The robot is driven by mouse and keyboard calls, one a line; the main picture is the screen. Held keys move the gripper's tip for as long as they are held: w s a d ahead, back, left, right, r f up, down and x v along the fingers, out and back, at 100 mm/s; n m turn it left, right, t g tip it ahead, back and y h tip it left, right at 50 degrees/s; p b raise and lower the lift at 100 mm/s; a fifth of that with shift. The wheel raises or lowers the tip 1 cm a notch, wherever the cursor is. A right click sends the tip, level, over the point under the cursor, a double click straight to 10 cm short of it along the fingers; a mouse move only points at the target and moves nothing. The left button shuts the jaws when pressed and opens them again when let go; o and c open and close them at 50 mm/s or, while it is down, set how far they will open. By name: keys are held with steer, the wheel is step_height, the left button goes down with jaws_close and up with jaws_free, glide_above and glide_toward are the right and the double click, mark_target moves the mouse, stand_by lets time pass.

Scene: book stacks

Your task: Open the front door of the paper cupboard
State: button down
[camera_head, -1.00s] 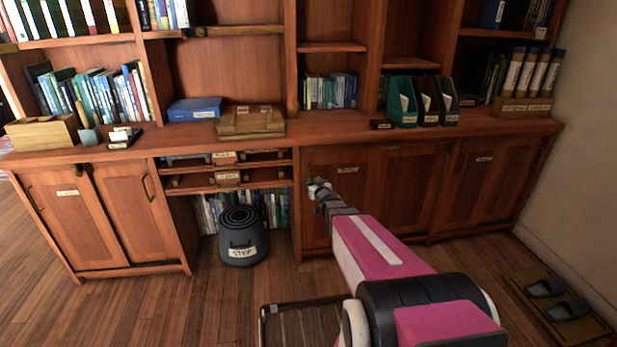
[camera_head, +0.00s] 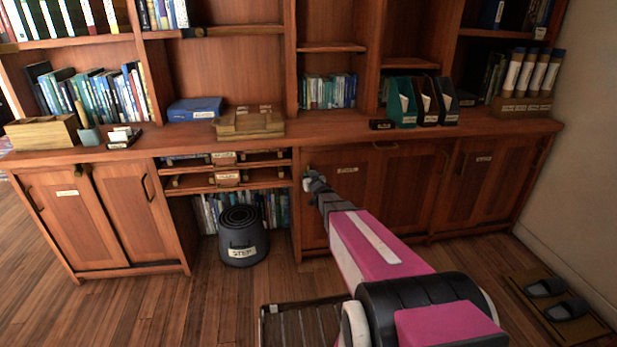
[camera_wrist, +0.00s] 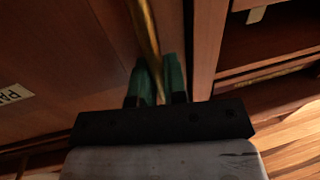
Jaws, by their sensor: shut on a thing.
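The paper cupboard's front door (camera_head: 345,188) is a reddish-brown wooden panel with a small white label (camera_head: 347,170). My gripper (camera_head: 309,182) is at the door's left edge. In the wrist view its green fingers (camera_wrist: 160,82) are shut on the handle, one on either side. My gripper hides much of the handle in the head view.
More cupboard doors (camera_head: 478,180) are on the right. Slippers (camera_head: 556,300) lie on a mat at far right. The wooden floor before the door looks clear.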

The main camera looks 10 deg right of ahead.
mark_target(369, 167)
steer(key=d, duration=3)
steer(key=shift+d, duration=0.4)
steer(key=c, duration=1.2)
jaws_free()
steer(key=shift+s, duration=0.1)
steer(key=s+d, duration=0.2)
steer(key=s, duration=0.8)
steer(key=shift+s, duration=0.25)
